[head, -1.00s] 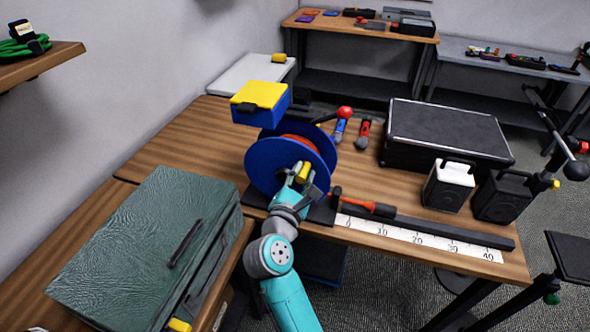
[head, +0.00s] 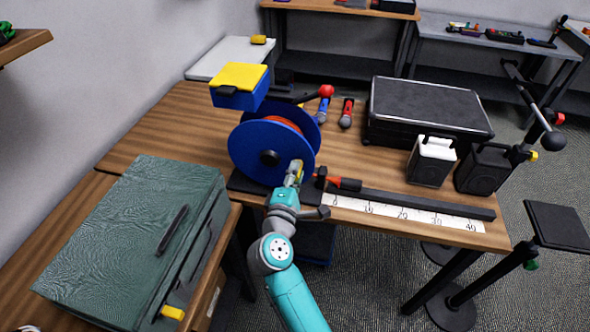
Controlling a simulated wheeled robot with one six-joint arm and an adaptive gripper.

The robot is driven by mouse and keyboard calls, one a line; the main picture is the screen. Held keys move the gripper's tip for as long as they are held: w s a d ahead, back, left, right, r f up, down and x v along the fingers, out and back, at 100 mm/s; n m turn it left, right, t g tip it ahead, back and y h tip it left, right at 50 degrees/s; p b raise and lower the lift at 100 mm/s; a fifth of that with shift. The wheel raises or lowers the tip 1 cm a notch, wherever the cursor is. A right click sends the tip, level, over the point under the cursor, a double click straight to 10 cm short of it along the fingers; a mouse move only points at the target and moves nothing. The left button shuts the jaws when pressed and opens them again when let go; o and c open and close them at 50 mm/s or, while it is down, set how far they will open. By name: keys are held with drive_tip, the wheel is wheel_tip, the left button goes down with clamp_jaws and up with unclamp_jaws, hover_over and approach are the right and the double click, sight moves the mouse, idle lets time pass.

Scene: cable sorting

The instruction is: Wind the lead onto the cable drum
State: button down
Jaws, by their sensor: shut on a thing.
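The blue cable drum (head: 256,143) stands on a dark base (head: 243,184) at the front of the wooden table. Orange-red lead (head: 287,122) shows between its two flanges. A black hub (head: 269,157) sits in the middle of the near flange. The lead's loose end cannot be made out.
A blue box with a yellow lid (head: 239,76) is just above and behind the drum. A green case (head: 130,235) is at left; a black case (head: 428,108) and speakers (head: 430,162) are at right.

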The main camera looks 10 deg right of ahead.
drive_tip(key=shift+f+m, duration=0.25)
drive_tip(key=shift+m, duration=0.05)
drive_tip(key=c, duration=0.9)
unclamp_jaws()
drive_tip(key=v, duration=1.2)
drive_tip(key=shift+r, duration=0.1)
